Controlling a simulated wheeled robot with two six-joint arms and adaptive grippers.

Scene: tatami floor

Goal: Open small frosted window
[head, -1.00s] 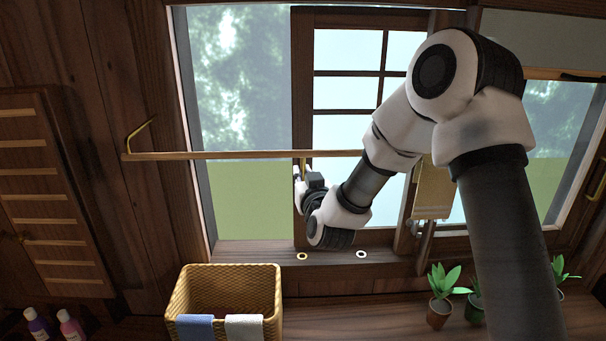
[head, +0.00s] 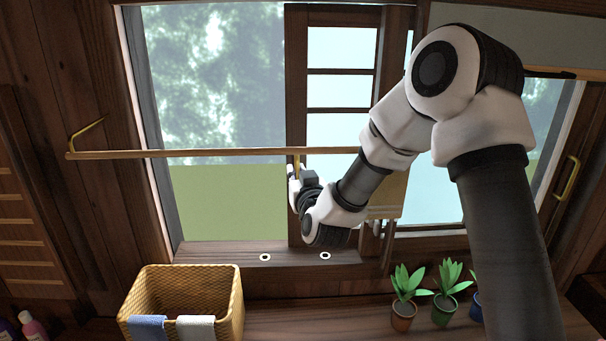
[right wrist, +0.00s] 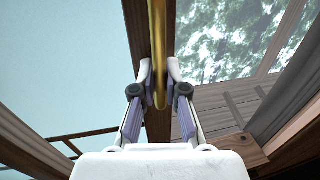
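The small window is a dark wooden sash (head: 296,100) with pale, hazy panes in the head view. It stands to the right of a wide clear opening onto greenery. A brass handle (head: 297,163) is on its left stile. My right gripper (head: 293,182) is at this handle, partly hidden by its own wrist. In the right wrist view the brass handle (right wrist: 157,40) runs between the two fingers of the right gripper (right wrist: 158,88), which are closed in on both its sides. My arm covers the sash's right part. My left gripper is not in view.
A wooden towel rail (head: 200,153) crosses in front of the window. A wicker basket (head: 232,318) with cloths stands on the counter below. Potted plants (head: 404,312) stand at right. Another brass handle (head: 567,178) is far right.

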